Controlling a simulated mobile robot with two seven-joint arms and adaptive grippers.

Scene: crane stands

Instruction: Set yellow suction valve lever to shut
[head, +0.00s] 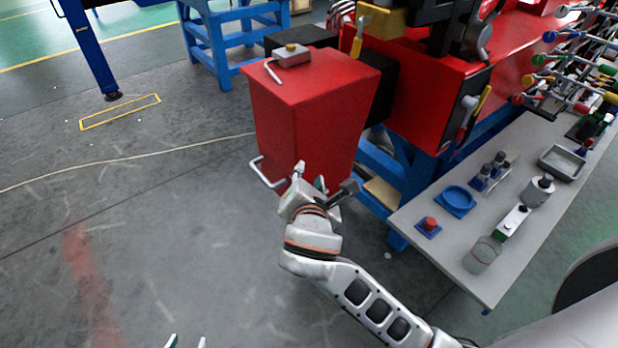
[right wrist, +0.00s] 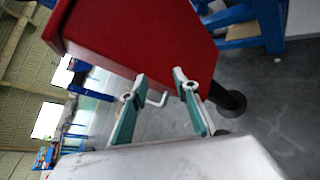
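Two yellow levers show in the head view. One yellow lever (head: 358,41) hangs steeply down beside a yellow block at the top. Another yellow lever (head: 480,103) sits tilted on the red machine's right side. I cannot tell which is the suction valve lever. My right gripper (head: 310,176) is low in front of the red tank, well apart from both levers. In the right wrist view its fingers (right wrist: 160,97) are spread and empty, with a bent grey handle (right wrist: 157,99) beyond them. My left gripper (head: 186,343) shows only its separated fingertips at the bottom edge.
The red tank (head: 305,115) stands close to my right gripper. A grey bench (head: 440,222) at right carries a blue dish (head: 456,200), a red button and a glass beaker (head: 482,254). Several coloured levers (head: 560,60) stick out at upper right. The left floor is mostly clear.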

